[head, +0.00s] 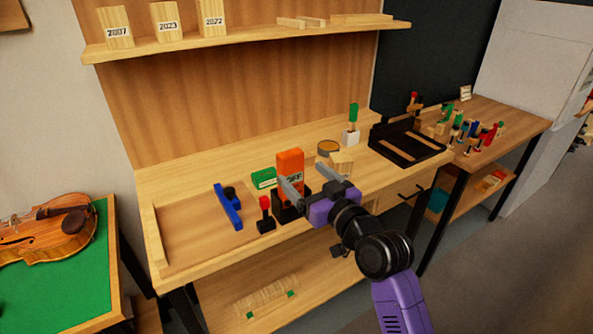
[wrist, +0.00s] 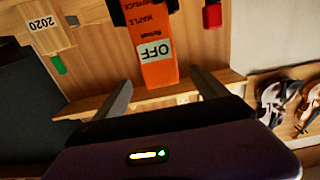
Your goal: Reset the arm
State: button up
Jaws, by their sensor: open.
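My arm reaches from the lower right of the head view over the bench (head: 180,262). My gripper (head: 290,190) is open, its two grey fingers apart at the front of an orange block (head: 290,163). The block stands in a dark holder (head: 290,208). In the wrist view my gripper (wrist: 155,88) shows its fingers on either side of the orange block's labelled end (wrist: 155,75), which reads OFF. I see gaps at both sides, and nothing is held. Whether the fingertips overlap the block in depth is hard to tell.
Close by are a red-topped tool (head: 265,212), a blue tool (head: 228,208), a green box (head: 264,178) and a wooden block (head: 341,163). A black tray (head: 407,147) lies right. A shelf (head: 240,40) hangs above. A violin (head: 45,230) lies on a green mat at left.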

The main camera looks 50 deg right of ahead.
jog(key=shift+s+a, duration=0.15)
jog(key=shift+s, duration=0.45)
jog(key=s+a+f+n+g+y, duration=0.1)
jog(key=s+a+f, duration=0.2)
jog(key=s+a, duration=0.4)
jog(key=s+a+f+n+y, duration=0.1)
jog(key=s+a+f, duration=0.3)
jog(key=s+a, duration=0.4)
jog(key=s+a+f+n+g+y, duration=0.1)
jog(key=s+a+f+y, duration=0.2)
jog(key=s, duration=1.4)
jog(key=a+f, duration=0.1)
jog(key=a, duration=0.3)
jog(key=shift+s+a+f+g, duration=0.2)
jog(key=shift+s+a+g, duration=0.1)
jog(key=shift+a, duration=0.1)
